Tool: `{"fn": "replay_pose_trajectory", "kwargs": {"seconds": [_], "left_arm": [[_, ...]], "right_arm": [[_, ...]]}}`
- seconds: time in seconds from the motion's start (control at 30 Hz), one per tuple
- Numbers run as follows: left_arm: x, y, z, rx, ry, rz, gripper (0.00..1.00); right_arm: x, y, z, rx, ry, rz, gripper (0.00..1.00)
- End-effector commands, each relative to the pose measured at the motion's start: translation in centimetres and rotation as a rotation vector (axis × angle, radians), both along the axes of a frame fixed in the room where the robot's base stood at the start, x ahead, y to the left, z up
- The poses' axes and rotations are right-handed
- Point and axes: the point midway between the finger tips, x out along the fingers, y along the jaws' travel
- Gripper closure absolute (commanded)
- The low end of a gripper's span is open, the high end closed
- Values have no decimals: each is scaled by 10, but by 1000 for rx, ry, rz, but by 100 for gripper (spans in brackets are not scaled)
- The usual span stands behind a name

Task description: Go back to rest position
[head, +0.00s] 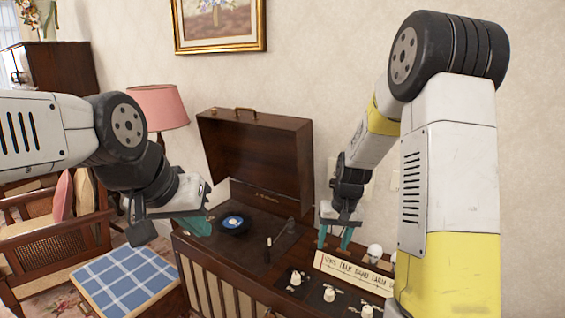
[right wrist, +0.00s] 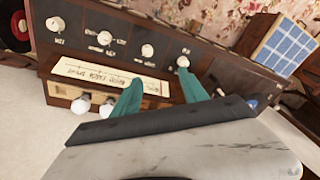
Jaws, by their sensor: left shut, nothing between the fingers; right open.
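My left gripper (head: 196,226) has teal fingers that are shut and empty, over the left edge of the wooden record player cabinet (head: 232,285). A small dark record with a blue and white label (head: 233,222) lies on the turntable just right of these fingers. My right gripper (head: 334,238) is open, with its teal fingers pointing down above the back right of the cabinet, near the cream dial panel (head: 352,272). In the right wrist view its open fingers (right wrist: 166,98) show in front of the dial panel (right wrist: 108,74) and several knobs, with nothing between them.
The cabinet's wooden lid (head: 258,150) stands open behind the turntable. A blue checked stool (head: 125,275) and a wooden armchair (head: 50,240) are at the left. A pink lamp (head: 158,107) stands behind my left arm. The wall is close behind the cabinet.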

Motion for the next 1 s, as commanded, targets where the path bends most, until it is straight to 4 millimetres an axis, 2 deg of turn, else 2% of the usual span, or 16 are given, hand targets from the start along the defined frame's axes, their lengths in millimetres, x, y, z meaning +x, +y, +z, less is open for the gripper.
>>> {"fn": "replay_pose_trajectory", "kwargs": {"seconds": [0.03, 0.2, 0.4, 0.5, 0.6, 0.73, 0.83, 1.0], "left_arm": [[0, 0, 0, 0, 0, 0, 100], [0, 0, 0, 0, 0, 0, 100], [0, 0, 0, 0, 0, 0, 100], [0, 0, 0, 0, 0, 0, 100], [0, 0, 0, 0, 0, 0, 100], [0, 0, 0, 0, 0, 0, 100], [0, 0, 0, 0, 0, 0, 100], [0, 0, 0, 0, 0, 0, 100]], "right_arm": [[-9, 1, 28, 17, -34, 0, 49], [-50, 5, 99, 59, -126, 12, 49], [-110, 8, 163, 84, -236, 31, 49], [-143, 8, 185, 87, -292, 42, 49], [-173, 9, 198, 84, -340, 52, 49], [-201, 9, 207, 77, -387, 59, 49], [-213, 9, 209, 72, -405, 61, 49], [-219, 9, 210, 70, -414, 63, 49]]}}
